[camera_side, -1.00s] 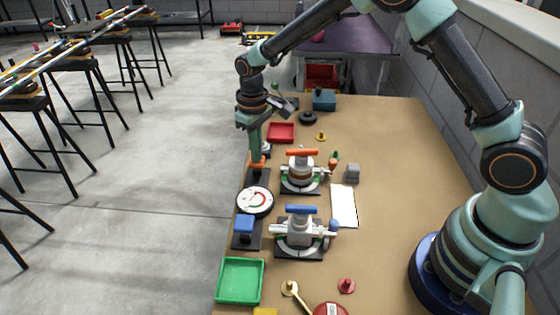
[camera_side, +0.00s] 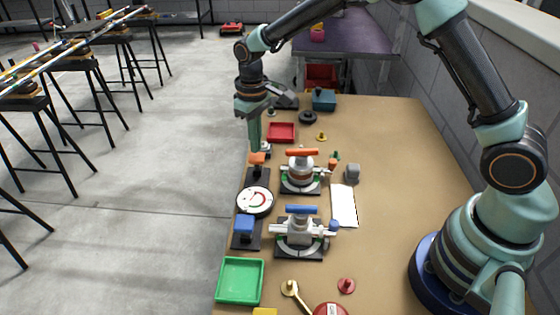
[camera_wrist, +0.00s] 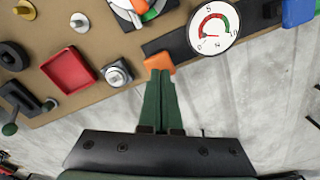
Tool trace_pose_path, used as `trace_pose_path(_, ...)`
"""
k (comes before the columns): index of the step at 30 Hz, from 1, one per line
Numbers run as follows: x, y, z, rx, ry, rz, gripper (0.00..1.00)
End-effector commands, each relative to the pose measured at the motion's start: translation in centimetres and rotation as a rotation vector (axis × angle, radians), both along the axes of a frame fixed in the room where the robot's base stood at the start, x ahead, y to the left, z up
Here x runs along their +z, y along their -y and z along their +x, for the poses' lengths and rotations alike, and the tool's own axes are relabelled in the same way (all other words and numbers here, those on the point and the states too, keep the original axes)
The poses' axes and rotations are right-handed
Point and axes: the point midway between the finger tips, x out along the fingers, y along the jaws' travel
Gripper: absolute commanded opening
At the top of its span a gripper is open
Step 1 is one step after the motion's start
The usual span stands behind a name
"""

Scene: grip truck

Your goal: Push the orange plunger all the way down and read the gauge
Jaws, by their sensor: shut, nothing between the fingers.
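The orange plunger (camera_side: 257,159) stands on a dark base at the left edge of the table. My gripper (camera_side: 255,149) is shut and empty, its green fingertips just above the plunger. In the wrist view the fingertips (camera_wrist: 160,73) overlap the near edge of the orange plunger (camera_wrist: 160,61); I cannot tell whether they touch. The round white gauge (camera_side: 255,200) is on the same base, nearer the camera. In the wrist view the gauge (camera_wrist: 214,28) shows a red and green arc with the marks 0, 5 and 10. The needle seems low, near 0, but is too small to read surely.
A blue-handled clamp (camera_side: 301,230) and an orange-handled one (camera_side: 302,172) stand to the right. A red tray (camera_side: 281,132) and a green tray (camera_side: 240,281) lie along the table's left edge.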

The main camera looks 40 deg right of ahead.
Motion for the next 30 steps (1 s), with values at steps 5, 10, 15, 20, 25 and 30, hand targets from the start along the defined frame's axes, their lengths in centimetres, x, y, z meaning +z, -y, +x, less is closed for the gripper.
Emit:
trace_pose_path(5, 1.5, 0.0, 0.1, 0.0, 0.004, 0.001, 0.0)
trace_pose_path(10, 3.0, 0.0, 0.1, 0.0, 0.004, 0.001, 0.0)
trace_pose_path(15, 4.4, 0.0, 0.1, 0.0, 0.002, 0.001, 0.0)
trace_pose_path(20, 4.9, 0.0, 0.0, 0.0, 0.002, 0.001, 0.0)
trace_pose_path(25, 4.9, 0.0, 0.0, 0.0, 0.001, 0.0, 0.0)
trace_pose_path(30, 5.5, 0.2, -0.1, -0.004, 0.01, 0.002, 0.0)
